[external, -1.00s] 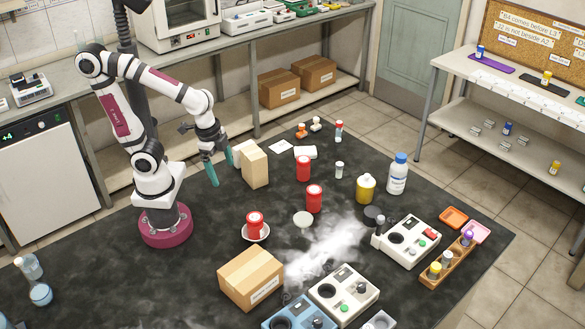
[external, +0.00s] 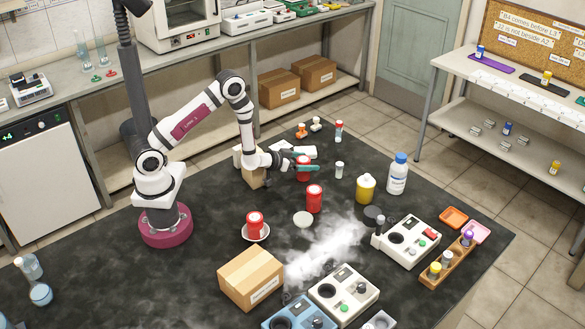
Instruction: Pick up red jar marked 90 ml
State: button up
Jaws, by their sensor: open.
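Three red jars with white labels stand on the black bench; the label writing is too small to read. The far red jar (external: 303,174) stands upright at the fingers of my gripper (external: 306,167), which is open and reaches from the left at the jar's upper part. The fingers partly hide this jar, and I cannot tell whether they touch it. A second red jar (external: 314,199) stands nearer, at the bench's middle. A third red jar (external: 255,225) sits on a white dish (external: 257,239) to the left.
A tan block (external: 254,178) stands under my wrist. A yellow jar (external: 366,188) and a white bottle with a blue cap (external: 398,173) stand to the right. A small vial (external: 339,170) is close right of the gripper. White vapour (external: 325,250) drifts over the bench front.

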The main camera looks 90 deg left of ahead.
jog(key=shift+r+x, duration=0.2)
jog(key=shift+x, duration=1)
jog(key=shift+r, duration=0.1)
grip_shut()
